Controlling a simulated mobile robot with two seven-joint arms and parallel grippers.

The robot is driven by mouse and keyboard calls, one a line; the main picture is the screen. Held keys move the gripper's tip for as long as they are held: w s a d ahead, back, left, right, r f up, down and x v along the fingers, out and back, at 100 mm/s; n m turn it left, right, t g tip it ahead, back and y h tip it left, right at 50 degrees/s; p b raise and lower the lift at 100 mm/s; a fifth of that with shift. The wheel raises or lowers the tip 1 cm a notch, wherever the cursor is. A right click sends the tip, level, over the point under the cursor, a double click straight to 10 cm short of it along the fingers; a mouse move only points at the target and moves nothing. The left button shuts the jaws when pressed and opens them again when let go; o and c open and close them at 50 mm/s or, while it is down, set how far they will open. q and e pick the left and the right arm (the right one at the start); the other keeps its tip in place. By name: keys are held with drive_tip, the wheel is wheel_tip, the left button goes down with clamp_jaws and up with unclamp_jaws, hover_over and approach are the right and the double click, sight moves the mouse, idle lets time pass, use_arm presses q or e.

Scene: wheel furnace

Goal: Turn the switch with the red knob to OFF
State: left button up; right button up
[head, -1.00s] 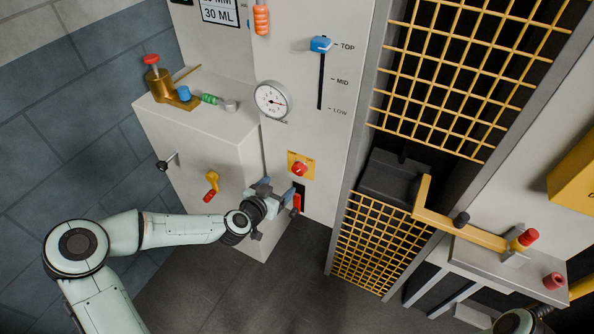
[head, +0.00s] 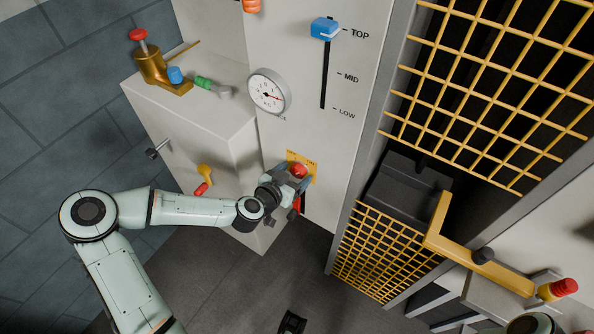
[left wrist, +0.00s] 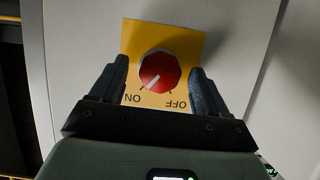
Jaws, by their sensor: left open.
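The switch is a red knob (head: 299,171) on a yellow plate (head: 311,163) on the light front panel. In the left wrist view the knob (left wrist: 159,71) shows a white pointer line aimed at the lower left, toward the ON label. The OFF label (left wrist: 176,104) is at the lower right, and both labels are upside down. My left gripper (left wrist: 163,82) is open, with one finger on each side of the knob. Small gaps show between fingers and knob, so it is not gripped. In the head view the left gripper (head: 294,177) partly covers the plate.
A red switch (head: 299,204) in a black slot is just below the gripper. A yellow lever with a red tip (head: 202,183) is to the left. A round gauge (head: 268,92) and a blue slider (head: 325,28) are above. A yellow grille (head: 385,250) is at the right.

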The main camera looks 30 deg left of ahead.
use_arm(q)
drive_tip(key=shift+s, duration=0.1)
drive_tip(key=c, duration=1)
drive_tip(key=shift+c, duration=0.2)
